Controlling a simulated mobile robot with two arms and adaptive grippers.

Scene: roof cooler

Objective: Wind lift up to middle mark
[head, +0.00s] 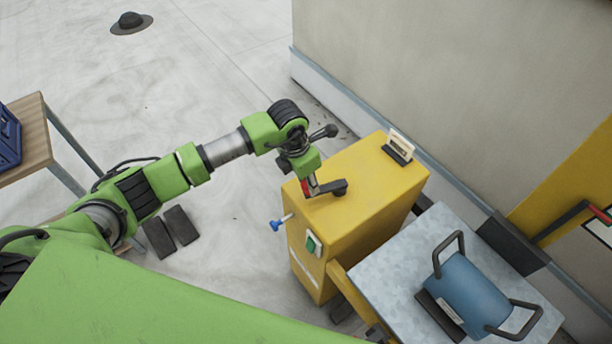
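The lift has a yellow housing (375,200) and a grey platform (385,277) at its right. A blue cylindrical load (473,290) with two dark handles is on the platform. My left arm reaches over the housing from the left, and my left gripper (312,188) points down at its near top edge. A black crank-like part (333,188) lies by the fingertips; I cannot tell whether they grip it. A black knob (324,132) sticks out beside my wrist. A small blue-tipped handle (281,222) and a green switch (313,243) are on the housing's front. My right gripper is not in view. I cannot make out a middle mark.
A small card in a black holder (399,147) stands on the housing's back end. A beige wall (440,80) rises behind the lift. A red-handled lever (562,222) is at the far right. A wooden table (33,135) with a blue crate (8,140) is at left.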

